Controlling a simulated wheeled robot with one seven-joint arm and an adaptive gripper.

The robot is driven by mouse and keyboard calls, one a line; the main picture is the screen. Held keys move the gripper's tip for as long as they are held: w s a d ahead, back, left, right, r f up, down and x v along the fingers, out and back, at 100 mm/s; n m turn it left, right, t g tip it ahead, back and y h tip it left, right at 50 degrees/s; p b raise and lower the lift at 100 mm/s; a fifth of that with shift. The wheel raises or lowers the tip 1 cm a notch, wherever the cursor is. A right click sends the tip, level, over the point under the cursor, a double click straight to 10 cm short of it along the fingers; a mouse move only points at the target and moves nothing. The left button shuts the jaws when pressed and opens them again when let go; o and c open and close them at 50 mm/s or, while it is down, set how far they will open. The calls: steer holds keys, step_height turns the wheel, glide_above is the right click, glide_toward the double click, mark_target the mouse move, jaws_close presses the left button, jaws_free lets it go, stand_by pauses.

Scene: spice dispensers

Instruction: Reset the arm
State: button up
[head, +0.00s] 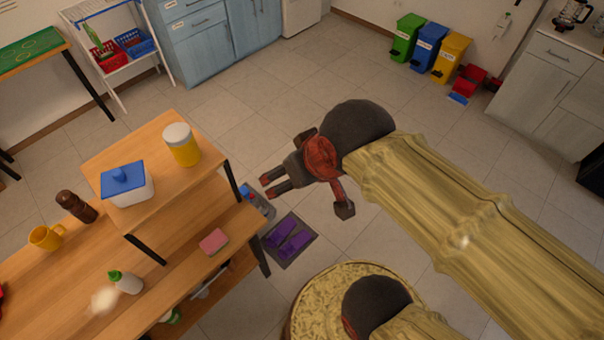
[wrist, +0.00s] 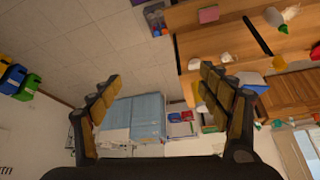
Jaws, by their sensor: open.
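My gripper (head: 276,184) is open and empty in the head view, held in the air to the right of the wooden table. Its fingers point left toward the table's right end. In the wrist view my gripper (wrist: 165,105) shows two fingers spread wide with nothing between them. On the raised wooden shelf (head: 150,143) stand a yellow jar with a white lid (head: 181,145) and a white container with a blue lid (head: 127,184). A dark brown pepper mill (head: 76,206) stands on the lower table top.
A yellow mug (head: 45,238), a white bottle with a green cap (head: 125,282) and a pink sponge (head: 214,242) are on the table. Purple slippers (head: 290,238) lie on a floor mat. Green, blue and yellow bins (head: 427,47) stand at the back wall. The middle floor is clear.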

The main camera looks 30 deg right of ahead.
steer(key=shift+s+d, duration=0.45)
steer(key=shift+s, duration=0.2)
steer(key=shift+f, duration=0.1)
step_height(320, 180, down, 10)
steer(key=b, duration=0.9)
steer(key=shift+r+b, duration=0.2)
steer(key=shift+b, duration=0.15)
